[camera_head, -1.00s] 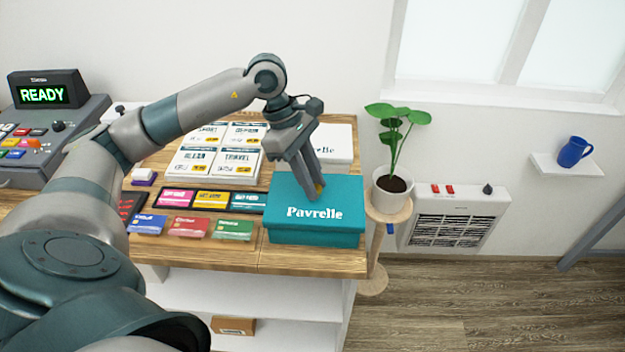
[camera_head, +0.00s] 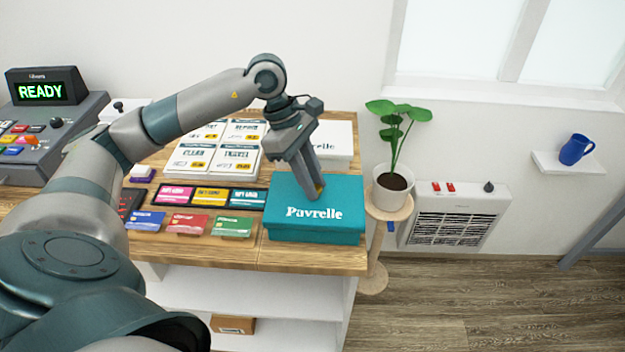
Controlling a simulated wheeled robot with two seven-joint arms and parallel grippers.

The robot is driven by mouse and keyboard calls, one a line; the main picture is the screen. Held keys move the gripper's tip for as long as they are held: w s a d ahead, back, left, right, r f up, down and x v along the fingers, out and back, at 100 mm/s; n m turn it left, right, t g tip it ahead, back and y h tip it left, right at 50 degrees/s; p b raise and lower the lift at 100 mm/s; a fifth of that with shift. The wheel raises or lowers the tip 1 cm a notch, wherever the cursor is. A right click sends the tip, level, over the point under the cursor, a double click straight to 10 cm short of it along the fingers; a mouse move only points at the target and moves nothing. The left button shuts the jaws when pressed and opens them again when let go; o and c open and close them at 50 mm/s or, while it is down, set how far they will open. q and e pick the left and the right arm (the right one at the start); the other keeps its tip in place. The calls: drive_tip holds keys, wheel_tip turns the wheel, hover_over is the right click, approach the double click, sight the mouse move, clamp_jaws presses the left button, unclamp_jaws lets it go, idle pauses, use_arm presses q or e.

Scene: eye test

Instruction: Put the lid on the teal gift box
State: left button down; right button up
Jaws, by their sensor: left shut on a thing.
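The teal gift box (camera_head: 335,237) stands near the right end of the wooden counter. Its teal lid (camera_head: 335,192), marked "Pavrelle", lies over the top of the box and looks about level. I cannot tell whether the lid is fully seated, as the seam is hard to make out. My left gripper (camera_head: 318,193) comes down from above and is shut on the lid at its middle, with a small yellow-gold patch at the fingertips. The fingers hide what exactly they grip. My right gripper is not in view.
A potted plant (camera_head: 392,184) on a wooden stand is close to the box's right. Cards (camera_head: 232,227) lie to its left, and a white box (camera_head: 335,138) is behind it. A register (camera_head: 48,140) stands at far left. A wall heater (camera_head: 455,220) is at right.

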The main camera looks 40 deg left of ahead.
use_arm(q)
drive_tip(key=shift+a+f+b, duration=0.1)
drive_tip(key=shift+f+b, duration=0.45)
drive_tip(key=shift+f, duration=0.1)
drive_tip(key=c, duration=1.5)
unclamp_jaws()
drive_tip(key=shift+a, duration=0.1)
drive_tip(key=shift+f, duration=0.1)
drive_tip(key=shift+f, duration=0.1)
